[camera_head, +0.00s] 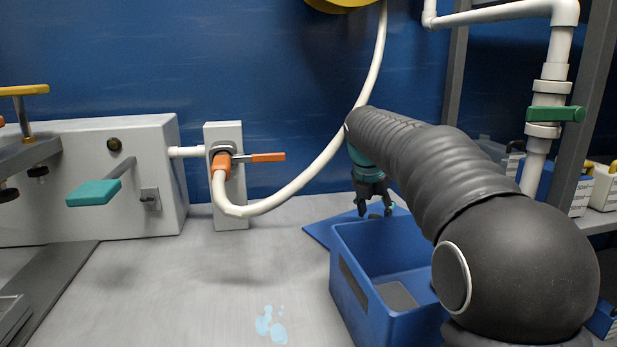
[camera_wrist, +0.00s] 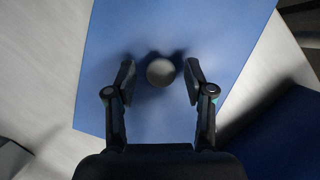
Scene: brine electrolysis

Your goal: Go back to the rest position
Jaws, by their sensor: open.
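My gripper (camera_head: 374,207) is open, pointing down over a flat blue mat (camera_head: 322,232) behind the blue bin. In the wrist view my gripper (camera_wrist: 160,76) has its two fingers spread on either side of a small round grey object (camera_wrist: 160,72). The object lies over the blue mat (camera_wrist: 115,40), between the fingertips, with a visible gap on each side. In the head view the fingers partly hide this spot. My arm reaches from the right front over the bin to the mat.
An open blue bin (camera_head: 345,285) stands under my arm, close in front of the gripper. A white hose (camera_head: 325,160) runs from an orange-handled valve (camera_head: 250,158) up past my arm. A grey box with a teal lever (camera_head: 95,192) is at left. A pale blue puddle (camera_head: 270,325) lies on the table.

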